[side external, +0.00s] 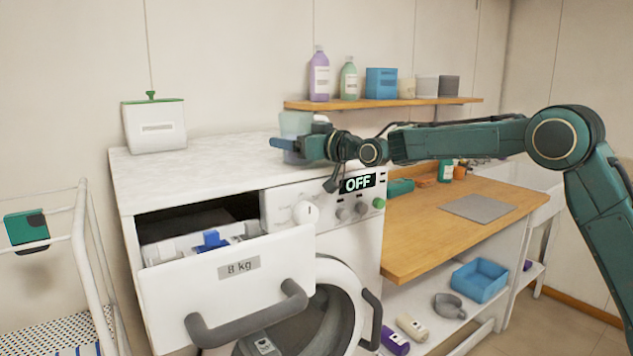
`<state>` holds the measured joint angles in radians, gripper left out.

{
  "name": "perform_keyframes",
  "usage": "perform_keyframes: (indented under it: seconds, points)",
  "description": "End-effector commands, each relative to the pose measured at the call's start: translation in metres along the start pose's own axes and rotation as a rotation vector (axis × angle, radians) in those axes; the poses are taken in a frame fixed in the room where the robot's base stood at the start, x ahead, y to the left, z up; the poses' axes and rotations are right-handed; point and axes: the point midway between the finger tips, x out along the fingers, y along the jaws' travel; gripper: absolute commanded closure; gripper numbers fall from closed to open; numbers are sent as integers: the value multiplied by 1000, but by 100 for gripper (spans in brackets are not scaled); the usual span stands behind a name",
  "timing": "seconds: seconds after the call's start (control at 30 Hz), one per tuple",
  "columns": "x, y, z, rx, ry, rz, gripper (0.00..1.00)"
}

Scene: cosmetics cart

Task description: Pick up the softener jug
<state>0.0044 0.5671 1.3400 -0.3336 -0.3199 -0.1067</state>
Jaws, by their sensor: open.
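A pale blue-green jug (293,123), which looks like the softener jug, stands on the white washing machine top (222,150). Its lower part is largely hidden by my gripper. My gripper (284,145) reaches in from the right at the jug's level, with its blue fingers over the jug in this view. It is open. I cannot tell whether the fingers are around the jug or just in front of it, or whether they touch it.
A white powder box (156,127) stands at the back left of the machine top. The detergent drawer (228,262) is pulled out. A wall shelf (420,101) with bottles and boxes hangs behind my arm. The wooden counter (440,230) is lower, on the right.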

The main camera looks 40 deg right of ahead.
Motion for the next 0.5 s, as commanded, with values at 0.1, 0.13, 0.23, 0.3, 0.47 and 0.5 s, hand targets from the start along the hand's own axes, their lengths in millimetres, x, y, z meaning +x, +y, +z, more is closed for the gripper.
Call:
perform_keyframes:
  seconds: [0.1, 0.13, 0.23, 0.3, 0.47, 0.5]
  points:
    - [0, 0, 0, 0, 0, 0, 27]
    - [0, 0, 0, 0, 0, 0, 33]
    - [0, 0, 0, 0, 0, 0, 53]
    - [0, 0, 0, 0, 0, 0, 67]
    - [0, 0, -2, -1, 3, 0, 68]
    - [0, 0, -2, -1, 3, 0, 68]
